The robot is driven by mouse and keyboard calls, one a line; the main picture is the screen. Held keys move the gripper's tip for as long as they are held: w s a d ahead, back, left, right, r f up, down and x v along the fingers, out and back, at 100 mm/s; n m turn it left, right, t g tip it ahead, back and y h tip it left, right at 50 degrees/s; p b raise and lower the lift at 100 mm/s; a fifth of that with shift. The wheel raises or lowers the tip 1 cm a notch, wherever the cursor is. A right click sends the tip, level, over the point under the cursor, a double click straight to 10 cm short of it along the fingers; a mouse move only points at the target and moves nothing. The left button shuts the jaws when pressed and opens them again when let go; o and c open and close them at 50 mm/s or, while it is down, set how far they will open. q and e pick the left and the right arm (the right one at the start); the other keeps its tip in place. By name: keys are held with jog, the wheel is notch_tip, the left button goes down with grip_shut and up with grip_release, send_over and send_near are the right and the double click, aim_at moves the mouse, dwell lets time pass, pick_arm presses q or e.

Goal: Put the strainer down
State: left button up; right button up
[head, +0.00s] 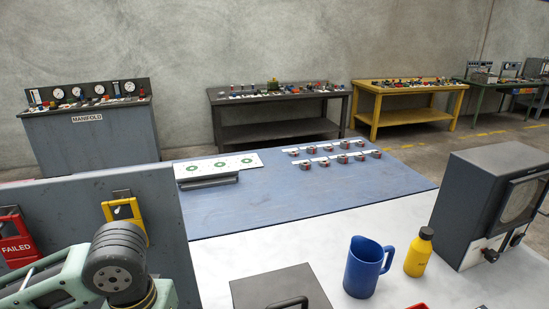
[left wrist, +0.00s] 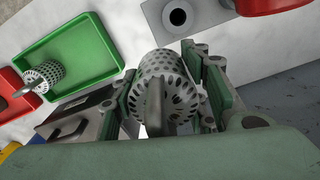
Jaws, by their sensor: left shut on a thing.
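The strainer (left wrist: 163,72) is a pale perforated cylinder with a dark bar-like handle, seen in the left wrist view. My left gripper (left wrist: 160,108) is shut on it, with green-backed fingers on either side. The strainer's far end points up in the picture; I cannot tell how high it is above the white surface. A similar perforated cylinder (left wrist: 45,78) lies in a green tray (left wrist: 95,35) at the left. In the head view only part of my left arm shows at lower left, and the strainer is not seen. My right gripper is not in view.
A grey square block with a round hole (left wrist: 178,17) and a red container (left wrist: 275,5) are at the top. A grey lidded box (head: 270,290), blue jug (head: 362,268), yellow bottle (head: 418,255) and dark instrument (head: 480,200) stand on the white table. A blue mat (head: 260,205) lies behind.

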pick_arm(q)
jog(key=s+d+f+n+b, duration=0.1)
jog(key=s+d+f+b, duration=0.15)
jog(key=d+f, duration=0.65)
jog(key=shift+n, duration=0.3)
jog(key=w+a+p, duration=0.1)
jog(key=w, duration=0.4)
jog(key=w+a+f, duration=0.1)
jog(key=w+a, duration=0.1)
jog(key=w, duration=0.4)
jog(key=w+a+p, duration=0.1)
jog(key=w, duration=0.4)
jog(key=shift+w+a+f+p, duration=0.15)
jog(key=shift+w+a+p, duration=0.1)
jog(key=shift+a+p, duration=0.1)
jog(key=shift+f+p, duration=0.35)
jog(key=shift+f, duration=2.6)
jog(key=o, duration=1.4)
jog(key=shift+f, duration=0.1)
jog(key=shift+c, duration=0.2)
jog(key=shift+o, duration=0.3)
